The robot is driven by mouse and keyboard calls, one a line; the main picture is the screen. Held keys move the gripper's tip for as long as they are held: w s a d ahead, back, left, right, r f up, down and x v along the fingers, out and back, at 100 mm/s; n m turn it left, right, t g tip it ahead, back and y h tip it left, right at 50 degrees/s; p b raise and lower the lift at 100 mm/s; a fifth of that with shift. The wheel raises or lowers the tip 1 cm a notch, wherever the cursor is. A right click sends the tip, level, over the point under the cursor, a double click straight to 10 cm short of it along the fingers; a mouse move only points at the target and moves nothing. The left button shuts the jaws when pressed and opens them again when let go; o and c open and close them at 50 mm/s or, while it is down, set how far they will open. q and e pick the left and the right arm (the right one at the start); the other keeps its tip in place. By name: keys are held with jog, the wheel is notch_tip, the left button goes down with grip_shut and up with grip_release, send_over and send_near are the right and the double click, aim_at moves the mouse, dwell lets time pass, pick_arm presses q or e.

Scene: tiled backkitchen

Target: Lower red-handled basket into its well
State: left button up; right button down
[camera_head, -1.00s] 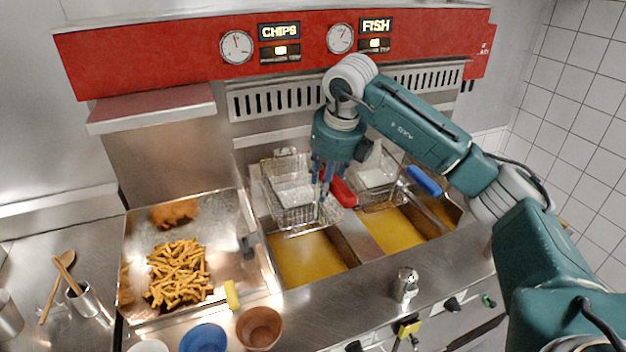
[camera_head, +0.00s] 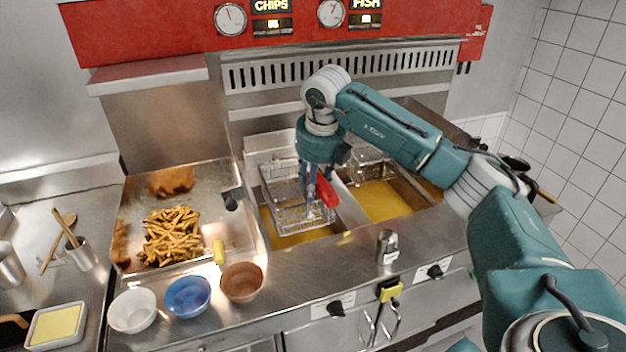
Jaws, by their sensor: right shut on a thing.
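The wire basket (camera_head: 292,213) with the red handle (camera_head: 327,192) is over the left fryer well, its front part level with or just above the well opening. Golden oil (camera_head: 272,226) shows beside and below the mesh. My right gripper (camera_head: 318,194) points down and is shut on the red handle. I cannot tell how deep the basket's bottom sits. My left gripper is out of view.
The right well (camera_head: 385,201) holds oil, with another wire basket (camera_head: 368,168) behind it, partly hidden by my arm. A tray of chips (camera_head: 171,236) is left of the wells. A metal shaker (camera_head: 387,246) and bowls (camera_head: 187,296) stand along the front.

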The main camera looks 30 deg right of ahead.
notch_tip(320, 180, down, 16)
jog(key=b, duration=1)
jog(key=shift+r, duration=0.2)
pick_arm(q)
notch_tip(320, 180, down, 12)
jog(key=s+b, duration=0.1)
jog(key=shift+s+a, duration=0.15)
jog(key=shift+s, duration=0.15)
pick_arm(e)
jog(key=shift+f, duration=1.05)
pick_arm(q)
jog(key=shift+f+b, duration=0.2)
jog(key=shift+b, duration=0.15)
pick_arm(e)
jog(key=shift+f, duration=0.1)
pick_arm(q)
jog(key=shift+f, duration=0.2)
pick_arm(e)
jog(key=shift+f, duration=0.3)
jog(key=c, duration=1.1)
grip_release()
